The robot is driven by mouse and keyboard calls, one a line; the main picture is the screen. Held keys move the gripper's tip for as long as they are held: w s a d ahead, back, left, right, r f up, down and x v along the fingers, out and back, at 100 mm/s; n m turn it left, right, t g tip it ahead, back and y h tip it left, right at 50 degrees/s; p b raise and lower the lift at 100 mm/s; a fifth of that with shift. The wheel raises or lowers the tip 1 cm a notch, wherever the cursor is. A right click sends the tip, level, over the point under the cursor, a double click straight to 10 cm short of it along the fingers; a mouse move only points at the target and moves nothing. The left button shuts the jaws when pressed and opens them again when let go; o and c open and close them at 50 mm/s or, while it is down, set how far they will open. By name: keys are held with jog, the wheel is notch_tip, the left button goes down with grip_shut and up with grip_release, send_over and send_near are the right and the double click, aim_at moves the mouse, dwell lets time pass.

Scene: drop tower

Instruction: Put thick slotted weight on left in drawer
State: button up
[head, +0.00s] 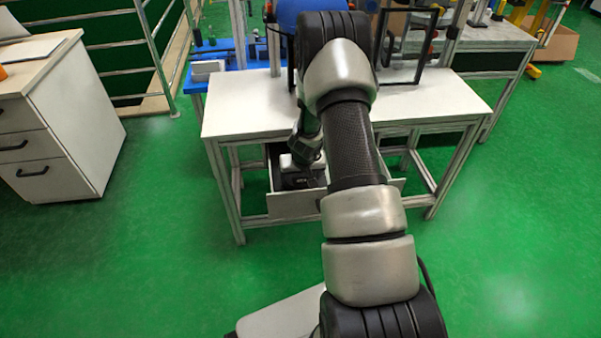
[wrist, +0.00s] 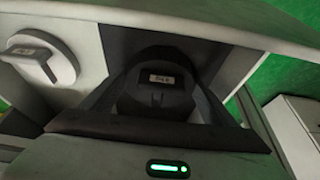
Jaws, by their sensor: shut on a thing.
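My gripper (wrist: 158,100) is shut on a dark slotted weight (wrist: 157,92). The weight is thick and round, with a small pale label on top, and sits between the two black fingers in the wrist view. In the head view my wrist and hand reach down into the open drawer (head: 292,206) under the white table. The drawer's pale wall (wrist: 230,22) runs across the top of the wrist view. The held weight cannot be clearly made out in the head view. Whether it touches the drawer floor cannot be told.
A pale round weight with a label (wrist: 42,58) is at the left in the wrist view. The white table (head: 240,115) stands above the drawer, with metal legs on both sides. A white cabinet (head: 60,140) is at the left. The green floor in front is clear.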

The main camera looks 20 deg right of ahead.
jog(key=shift+w+d+r, duration=0.1)
jog(key=shift+w+r, duration=0.05)
jog(key=shift+w, duration=0.1)
jog(key=o, duration=1.6)
jog(key=shift+s+f, duration=0.2)
jog(key=shift+f, duration=0.1)
jog(key=o, duration=0.5)
jog(key=shift+r, duration=0.1)
jog(key=shift+r, duration=0.1)
